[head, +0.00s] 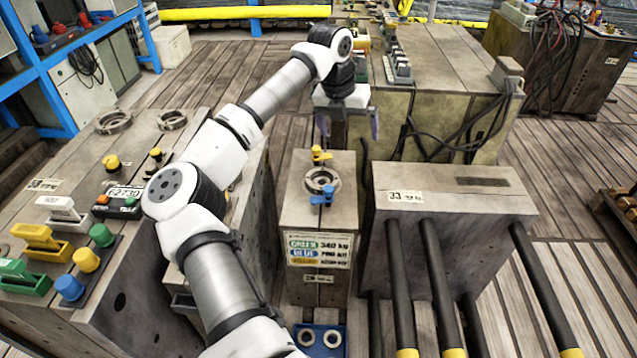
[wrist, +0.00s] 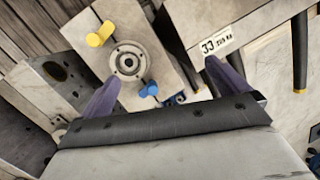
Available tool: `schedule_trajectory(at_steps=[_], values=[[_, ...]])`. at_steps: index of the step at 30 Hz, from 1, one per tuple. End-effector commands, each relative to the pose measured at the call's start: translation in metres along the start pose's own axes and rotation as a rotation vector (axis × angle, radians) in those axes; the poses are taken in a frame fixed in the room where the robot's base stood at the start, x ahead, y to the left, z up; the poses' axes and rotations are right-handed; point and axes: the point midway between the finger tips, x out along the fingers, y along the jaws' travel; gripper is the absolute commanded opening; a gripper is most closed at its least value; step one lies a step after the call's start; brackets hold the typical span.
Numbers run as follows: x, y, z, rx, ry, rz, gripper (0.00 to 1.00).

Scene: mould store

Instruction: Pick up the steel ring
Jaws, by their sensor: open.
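A steel ring (head: 322,181) lies flat on top of the narrow middle block (head: 294,215), between a yellow clamp (head: 319,154) and a blue clamp (head: 323,197). In the wrist view the ring (wrist: 128,62) shows a round hub in its centre. My gripper (head: 349,124) is open and empty, pointing down, above and behind the ring in the head view.
The left block (head: 190,150) carries two more rings (head: 113,121) and coloured knobs. A block marked 33 (head: 455,207) stands right, with black bars in front. A cable-draped block (head: 440,90) stands behind. A blue tray (head: 322,350) with two small rings lies in front.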

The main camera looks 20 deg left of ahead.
Motion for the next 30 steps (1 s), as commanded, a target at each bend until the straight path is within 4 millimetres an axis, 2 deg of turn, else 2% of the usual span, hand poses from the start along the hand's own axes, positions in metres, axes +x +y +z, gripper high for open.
schedule_trajectory(at_steps=[1, 3, 6, 8, 18, 30], values=[[0.007, 0.022, -0.005, -0.031, 0.030, 0.069, 1.00], [0.010, 0.042, -0.011, -0.062, 0.061, 0.132, 1.00], [0.014, 0.055, -0.015, -0.082, 0.083, 0.175, 1.00], [0.021, 0.058, -0.017, -0.086, 0.087, 0.181, 1.00], [0.082, 0.068, -0.023, -0.083, 0.086, 0.174, 1.00], [0.113, 0.075, -0.029, -0.083, 0.085, 0.173, 1.00]])
